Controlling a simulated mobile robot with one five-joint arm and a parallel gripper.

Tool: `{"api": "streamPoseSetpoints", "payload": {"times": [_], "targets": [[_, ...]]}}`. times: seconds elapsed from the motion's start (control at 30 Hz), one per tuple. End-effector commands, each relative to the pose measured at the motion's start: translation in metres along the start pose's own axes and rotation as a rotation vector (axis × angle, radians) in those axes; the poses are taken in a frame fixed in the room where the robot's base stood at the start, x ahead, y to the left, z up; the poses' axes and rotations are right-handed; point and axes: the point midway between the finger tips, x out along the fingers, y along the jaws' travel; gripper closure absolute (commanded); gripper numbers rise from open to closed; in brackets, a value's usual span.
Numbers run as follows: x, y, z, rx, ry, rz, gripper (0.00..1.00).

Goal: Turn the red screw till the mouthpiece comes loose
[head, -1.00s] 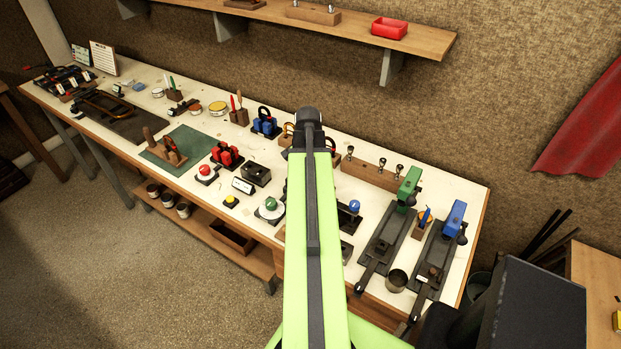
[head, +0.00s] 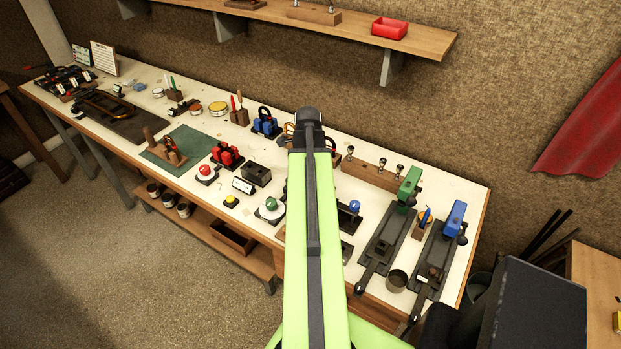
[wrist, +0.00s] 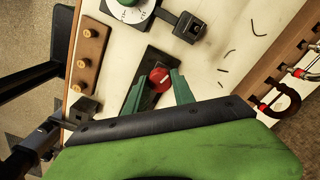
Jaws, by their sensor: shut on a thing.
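The red screw (wrist: 160,79) has a round red head with a pale mark. It sits on a dark oblong base (wrist: 152,62) on the pale bench top in the wrist view. My gripper (wrist: 159,83) has its two green fingers on either side of the red head and is shut on it. In the head view my green arm covers the screw and the gripper. I cannot make out the mouthpiece in either view.
In the wrist view, a black block (wrist: 188,27) and a green-knobbed dial (wrist: 126,4) stand beyond the base. A wooden block with pegs (wrist: 88,58) is on the left. A wooden rack (wrist: 262,62) is on the right. The bench between has loose dark bits.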

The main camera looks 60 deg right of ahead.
Motion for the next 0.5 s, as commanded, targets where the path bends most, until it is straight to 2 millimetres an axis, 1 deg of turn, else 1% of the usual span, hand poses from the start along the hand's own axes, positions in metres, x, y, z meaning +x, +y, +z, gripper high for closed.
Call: {"api": "streamPoseSetpoints", "payload": {"times": [0.2, 0.5], "targets": [[0.0, 0.001, 0.0013, 0.051, -0.004, 0.003, 1.0], [-0.0001, 0.0006, 0.0014, 0.064, -0.004, 0.002, 1.0]]}}
